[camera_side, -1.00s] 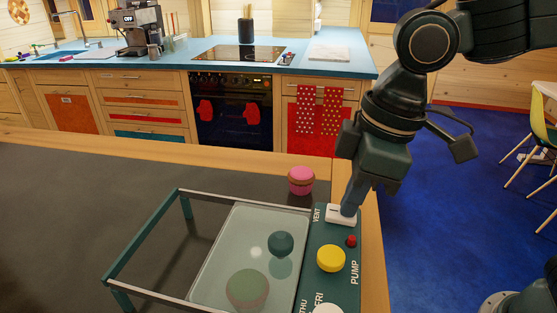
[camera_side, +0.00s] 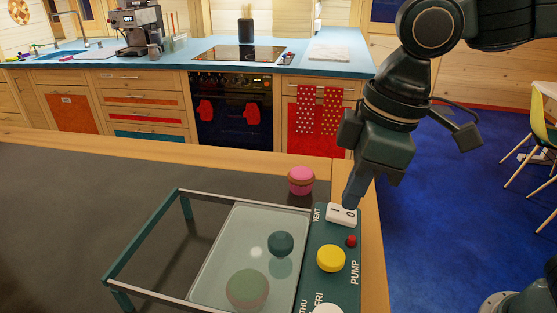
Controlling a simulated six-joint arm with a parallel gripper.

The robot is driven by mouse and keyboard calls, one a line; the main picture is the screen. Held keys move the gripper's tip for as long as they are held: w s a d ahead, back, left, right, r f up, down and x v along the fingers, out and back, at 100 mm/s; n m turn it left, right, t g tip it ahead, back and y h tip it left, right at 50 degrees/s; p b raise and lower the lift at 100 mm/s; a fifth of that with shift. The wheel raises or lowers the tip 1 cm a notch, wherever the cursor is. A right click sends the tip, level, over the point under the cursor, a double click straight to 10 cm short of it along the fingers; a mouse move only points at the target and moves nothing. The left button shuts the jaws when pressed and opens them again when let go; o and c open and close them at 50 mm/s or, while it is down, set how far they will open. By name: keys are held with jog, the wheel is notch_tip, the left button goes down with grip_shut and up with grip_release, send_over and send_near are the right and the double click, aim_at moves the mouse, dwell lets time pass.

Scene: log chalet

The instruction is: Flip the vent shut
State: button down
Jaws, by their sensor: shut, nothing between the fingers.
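The vent switch (camera_side: 341,215) is a white rocker marked "1" and "0", next to the word VENT at the far end of the dark green control panel (camera_side: 320,279). My gripper (camera_side: 352,202) is shut and empty, pointing down, with its tip at the far edge of the switch near the "0" end. I cannot tell whether the tip touches it. The rocker's exact tilt is too small to tell.
On the panel are a yellow button (camera_side: 331,258) and a small red knob (camera_side: 351,241) by the word PUMP. A glass-topped tray frame (camera_side: 217,248) stands to the left, holding round things. A pink macaron-like object (camera_side: 300,180) sits behind the panel.

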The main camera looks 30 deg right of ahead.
aim_at(353, 213)
dwell(0.4)
jog(key=shift+r, duration=2.5)
jog(key=shift+d, duration=0.25)
jog(key=s+d+f+m+t, duration=0.1)
jog(key=s+d+f+m, duration=0.1)
jog(key=d, duration=0.5)
jog(key=s+d+f+m+t+h, duration=0.1)
jog(key=s+d+f+m, duration=0.1)
jog(key=s+d+m, duration=0.2)
jog(key=s+d+f+m+t, duration=0.2)
jog(key=s+d+m, duration=0.1)
jog(key=d, duration=0.6)
jog(key=shift+d+f+h, duration=0.25)
jog(key=shift+d+h, duration=0.05)
jog(key=shift+a+r, duration=0.1)
